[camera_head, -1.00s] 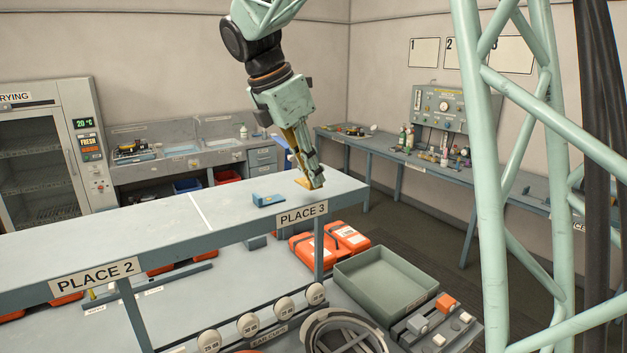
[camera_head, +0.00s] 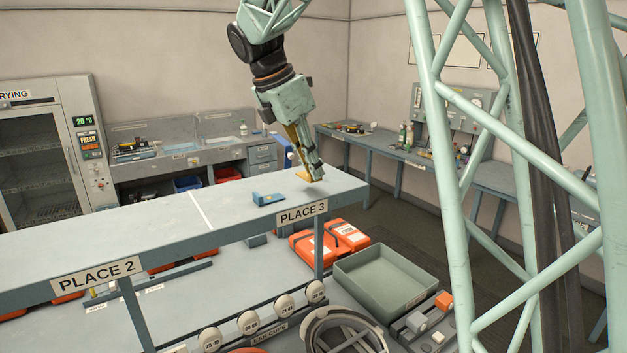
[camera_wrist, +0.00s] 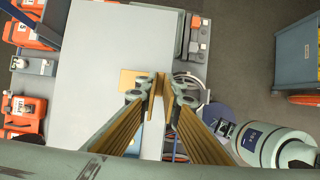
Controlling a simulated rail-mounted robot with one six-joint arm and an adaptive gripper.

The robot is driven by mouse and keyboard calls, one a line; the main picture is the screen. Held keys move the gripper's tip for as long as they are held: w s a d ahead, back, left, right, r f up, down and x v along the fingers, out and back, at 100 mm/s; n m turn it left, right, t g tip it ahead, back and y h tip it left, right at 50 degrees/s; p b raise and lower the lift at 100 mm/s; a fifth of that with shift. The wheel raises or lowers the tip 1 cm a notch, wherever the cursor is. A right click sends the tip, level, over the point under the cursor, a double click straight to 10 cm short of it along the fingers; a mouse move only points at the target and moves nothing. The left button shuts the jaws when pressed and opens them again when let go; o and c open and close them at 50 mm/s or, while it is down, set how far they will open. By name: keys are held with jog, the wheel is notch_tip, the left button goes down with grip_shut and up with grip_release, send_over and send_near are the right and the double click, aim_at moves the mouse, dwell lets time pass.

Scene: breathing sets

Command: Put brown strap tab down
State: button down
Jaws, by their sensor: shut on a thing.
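My gripper (camera_head: 315,176) is low over the right end of the grey shelf (camera_head: 235,205), above the PLACE 3 label. It is shut on the brown strap tab (camera_head: 303,176), a small flat tan piece showing just left of the fingertips. In the wrist view the tab (camera_wrist: 128,79) juts out left of the fingertips (camera_wrist: 161,80), over the pale shelf top (camera_wrist: 110,50). Its gripped part is hidden between the fingers. I cannot tell whether the tab touches the shelf.
A small blue block (camera_head: 268,199) lies on the shelf left of my gripper. The shelf's left part is clear. Orange cases (camera_head: 330,238) and a green-grey tray (camera_head: 387,278) sit below. A grey cylinder (camera_wrist: 275,145) shows at right in the wrist view.

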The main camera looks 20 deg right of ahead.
jog(key=shift+w+d+f, duration=0.1)
jog(key=shift+w, duration=0.35)
jog(key=shift+w+f, duration=0.1)
jog(key=shift+f, duration=1.6)
jog(key=shift+f, duration=0.15)
jog(key=c, duration=2.8)
grip_release()
jog(key=v, duration=1.2)
